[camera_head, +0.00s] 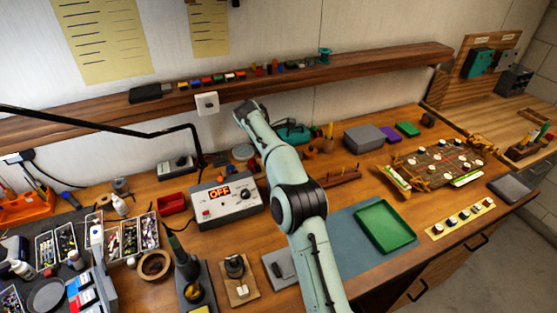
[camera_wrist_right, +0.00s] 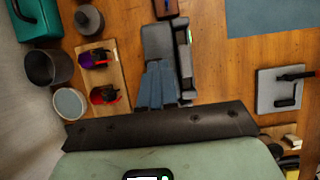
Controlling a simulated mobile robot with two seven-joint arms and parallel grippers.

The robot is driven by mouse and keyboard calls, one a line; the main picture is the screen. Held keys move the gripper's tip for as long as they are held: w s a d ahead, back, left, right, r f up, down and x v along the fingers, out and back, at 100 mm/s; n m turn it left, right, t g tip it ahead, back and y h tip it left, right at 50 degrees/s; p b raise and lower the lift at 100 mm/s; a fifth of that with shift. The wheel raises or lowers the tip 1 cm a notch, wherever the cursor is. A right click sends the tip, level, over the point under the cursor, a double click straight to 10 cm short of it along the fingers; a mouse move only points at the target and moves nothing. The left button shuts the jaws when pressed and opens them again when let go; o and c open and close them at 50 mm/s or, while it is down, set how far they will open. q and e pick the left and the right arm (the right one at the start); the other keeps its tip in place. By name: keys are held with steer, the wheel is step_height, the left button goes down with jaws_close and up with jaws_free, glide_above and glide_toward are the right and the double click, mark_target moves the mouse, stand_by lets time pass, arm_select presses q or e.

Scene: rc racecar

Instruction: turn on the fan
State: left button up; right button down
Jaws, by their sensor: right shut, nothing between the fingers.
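No bladed fan can be made out in either view. A small white switch box (camera_head: 207,102) with a dark centre is fixed to the front of the wall shelf. My right arm reaches up from the bottom of the head view, and my right gripper (camera_head: 240,108) is at its far end, just right of the switch box. It is shut and empty; its fingertips are hard to make out. My left gripper is out of view.
The wooden shelf (camera_head: 370,66) runs along the wall above the workbench. Left are parts trays (camera_head: 128,240) and a red bin (camera_head: 172,204). A green tray (camera_head: 385,226) lies on a blue mat (camera_head: 345,255). In the wrist view a dark cup (camera_wrist_right: 50,68) stands on the bench.

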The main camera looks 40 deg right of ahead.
steer(key=shift+d, duration=0.1)
stand_by(0.3)
steer(key=shift+r, duration=0.8)
steer(key=shift+r, duration=0.1)
